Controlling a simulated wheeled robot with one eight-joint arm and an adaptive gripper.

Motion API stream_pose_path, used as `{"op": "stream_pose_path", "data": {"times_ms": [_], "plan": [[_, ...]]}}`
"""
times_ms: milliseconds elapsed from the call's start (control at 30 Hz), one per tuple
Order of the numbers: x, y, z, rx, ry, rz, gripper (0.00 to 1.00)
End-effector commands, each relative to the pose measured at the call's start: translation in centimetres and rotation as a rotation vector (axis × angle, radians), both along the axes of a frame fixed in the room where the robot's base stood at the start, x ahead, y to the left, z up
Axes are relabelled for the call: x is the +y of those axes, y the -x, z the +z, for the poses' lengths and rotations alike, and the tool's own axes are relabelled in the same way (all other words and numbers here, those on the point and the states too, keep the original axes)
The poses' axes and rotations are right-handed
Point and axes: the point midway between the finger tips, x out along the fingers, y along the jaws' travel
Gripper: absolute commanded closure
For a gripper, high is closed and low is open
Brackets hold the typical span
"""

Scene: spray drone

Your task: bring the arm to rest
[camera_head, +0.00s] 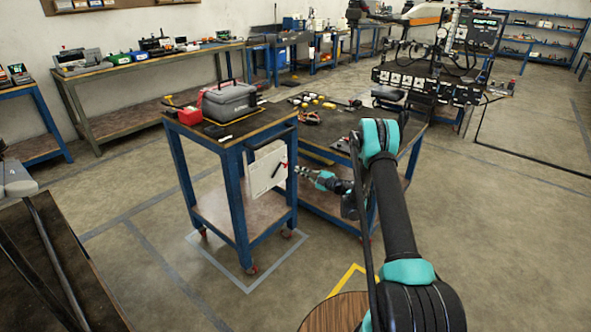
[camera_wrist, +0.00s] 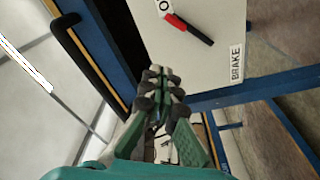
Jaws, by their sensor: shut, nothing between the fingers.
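My gripper (camera_head: 300,171) is at the end of my teal and black arm, close in front of the right side of the blue cart (camera_head: 240,200). It also shows in the wrist view (camera_wrist: 163,74), with its fingers together and nothing between them. A white panel (camera_head: 262,176) hangs on the cart's side, with a red and black lever (camera_wrist: 188,28) and a "BRAKE" label in the wrist view. The fingertips point towards the panel's lower edge; whether they touch it I cannot tell.
A second blue table (camera_head: 345,115) with small parts is close behind my arm. A drone (camera_head: 425,85) is at the back right.

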Motion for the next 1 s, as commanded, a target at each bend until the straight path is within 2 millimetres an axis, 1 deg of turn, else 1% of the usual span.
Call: {"op": "stream_pose_path", "data": {"times_ms": [333,367,433,467,567,600,667,700,733,800,900,1000], "plan": [[-0.1,0.0,0.1,0.000,0.000,-0.001,1.00],[-0.1,0.0,0.3,0.000,-0.003,-0.005,1.00],[-0.4,-0.4,1.3,-0.002,-0.013,-0.026,1.00],[-0.7,-0.6,2.0,-0.002,-0.023,-0.041,1.00],[-2.0,-1.8,5.7,-0.004,-0.065,-0.123,1.00],[-2.8,-2.4,7.6,-0.004,-0.087,-0.166,1.00],[-4.1,-3.0,10.5,0.001,-0.123,-0.238,1.00],[-5.1,-3.5,12.4,0.006,-0.146,-0.288,1.00],[-5.9,-3.7,13.7,0.011,-0.163,-0.326,1.00],[-7.8,-4.0,16.6,0.027,-0.203,-0.411,1.00],[-10.6,-4.0,20.2,0.060,-0.255,-0.530,1.00],[-13.4,-3.5,23.0,0.104,-0.300,-0.648,1.00]]}}
